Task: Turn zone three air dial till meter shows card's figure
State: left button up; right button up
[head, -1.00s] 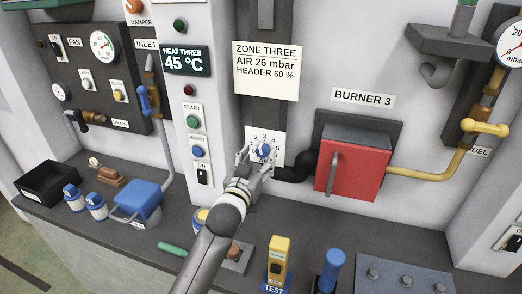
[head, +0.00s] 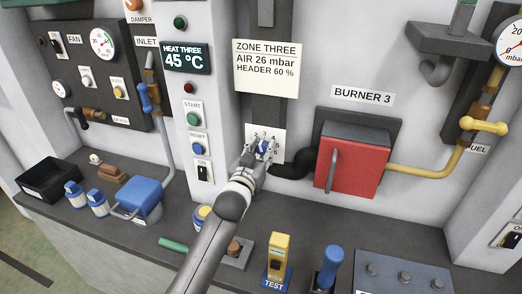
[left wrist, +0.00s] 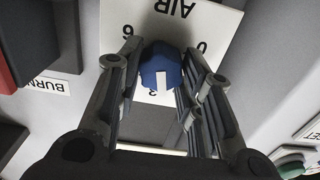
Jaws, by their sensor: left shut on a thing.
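The blue air dial (head: 263,146) sits on a white numbered plate on the wall, below the zone three card. My left gripper (head: 259,152) is shut on it, one finger on each side. In the left wrist view the dial (left wrist: 161,68) appears upside down between the fingers. Its white mark points toward a partly hidden figure, probably 3. The card (head: 266,68) reads "AIR 26 mbar, HEADER 60 %". A round mbar gauge (head: 513,42) is cut by the right edge; its reading is unclear. My right gripper is not in view.
A red burner box (head: 352,163) with a black pipe stands just right of the dial. The heat display (head: 185,60) and several buttons are on the pillar to the left. Below, the ledge holds a blue box (head: 140,198), a yellow tester (head: 278,258) and a blue handle (head: 328,268).

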pick_arm(q)
jog(key=shift+c, duration=0.6)
jog(key=shift+m, duration=0.8)
jog(key=o, duration=1)
jog(key=shift+o, duration=0.2)
jog(key=v, duration=1.2)
